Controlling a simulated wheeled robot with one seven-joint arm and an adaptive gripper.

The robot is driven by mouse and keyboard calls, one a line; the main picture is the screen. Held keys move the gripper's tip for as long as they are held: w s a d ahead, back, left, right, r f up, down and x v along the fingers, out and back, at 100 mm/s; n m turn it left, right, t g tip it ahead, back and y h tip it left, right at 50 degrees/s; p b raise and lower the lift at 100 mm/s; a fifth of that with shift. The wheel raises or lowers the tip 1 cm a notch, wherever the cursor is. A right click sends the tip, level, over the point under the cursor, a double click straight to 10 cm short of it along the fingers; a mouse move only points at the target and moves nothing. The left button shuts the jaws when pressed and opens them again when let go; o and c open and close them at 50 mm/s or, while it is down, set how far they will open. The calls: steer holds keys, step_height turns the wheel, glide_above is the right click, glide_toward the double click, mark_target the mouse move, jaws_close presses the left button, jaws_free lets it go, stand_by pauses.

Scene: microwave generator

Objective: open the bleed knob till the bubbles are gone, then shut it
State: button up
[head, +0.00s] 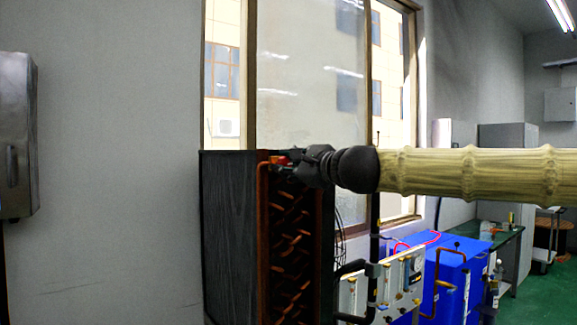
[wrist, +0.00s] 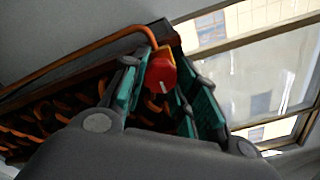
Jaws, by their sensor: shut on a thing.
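The red bleed knob (wrist: 161,72) sits on a copper pipe at the top of the dark coil unit, and carries a pale mark on its face. It also shows small in the head view (head: 282,160), just left of my gripper (head: 300,164). In the wrist view the teal-padded fingers of my gripper (wrist: 158,88) stand on both sides of the knob and are shut on it. No bubbles and no sight glass can be made out in either view.
The coil unit (head: 229,235) stands before a window (head: 310,80). A panel with gauges (head: 400,285) and a blue machine (head: 450,270) stand to the right. A metal box (head: 16,135) hangs on the left wall. Copper pipe (wrist: 95,55) runs along the unit's edge.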

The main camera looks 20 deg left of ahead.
steer(key=o, duration=1)
steer(key=shift+w+d, duration=0.1)
steer(key=v, duration=1.2)
steer(key=shift+f, duration=0.1)
